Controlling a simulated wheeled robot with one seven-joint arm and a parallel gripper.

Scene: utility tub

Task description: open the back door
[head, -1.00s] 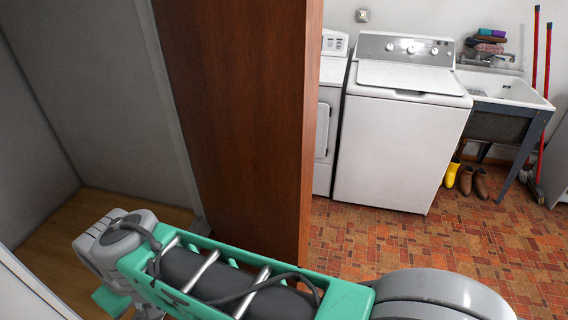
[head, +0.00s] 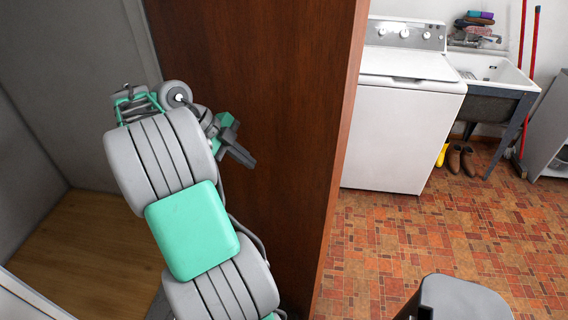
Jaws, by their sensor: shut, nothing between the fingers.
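The brown wooden door (head: 290,110) stands as a tall panel in the middle of the head view. Its broad face is toward my arm, and its lighter vertical edge (head: 345,150) borders the view of the laundry room. No handle shows on the visible part of the door. My gripper (head: 243,157) is shut and empty, in front of the door's face, pointing down to the right. Whether it touches the door cannot be told. My raised arm hides the lower left part of the door.
A grey-walled space with a wooden floor (head: 95,240) lies to the left. To the right, the red tiled floor (head: 430,240) is mostly free. A white washer (head: 400,130), a utility tub (head: 495,85), boots (head: 460,160) and red poles (head: 528,75) stand along the far wall.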

